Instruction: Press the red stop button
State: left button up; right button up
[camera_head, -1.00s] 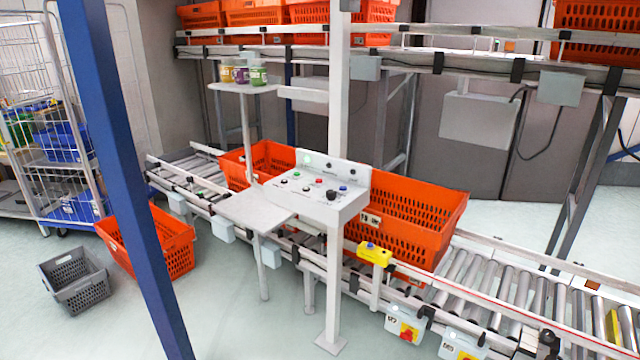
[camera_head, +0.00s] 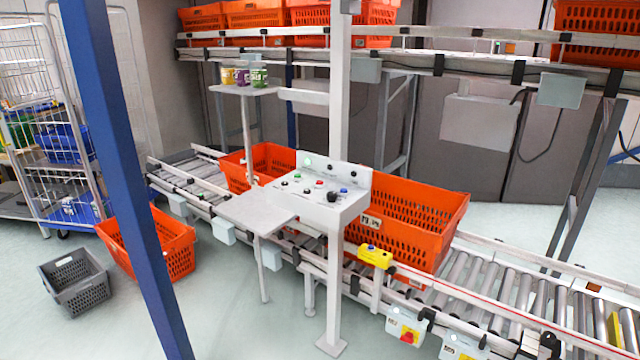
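A white control panel (camera_head: 318,207) stands on a white post in the middle of the view. It bears several small buttons, among them a red button (camera_head: 320,182), a blue one and black ones. A larger red knob on a yellow plate (camera_head: 408,335) sits on a grey box low on the conveyor's front side. A yellow box (camera_head: 375,256) with a small button on top is mounted at the conveyor edge, right of the panel. Which of these is the stop button I cannot tell. Neither of my grippers shows.
Orange totes (camera_head: 415,236) stand on the roller conveyor (camera_head: 500,295) behind the panel. A small white table (camera_head: 257,207) adjoins the panel on its left. A blue post (camera_head: 125,170) crosses the left side. A grey crate (camera_head: 76,284) and an orange tote (camera_head: 150,246) are on the floor.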

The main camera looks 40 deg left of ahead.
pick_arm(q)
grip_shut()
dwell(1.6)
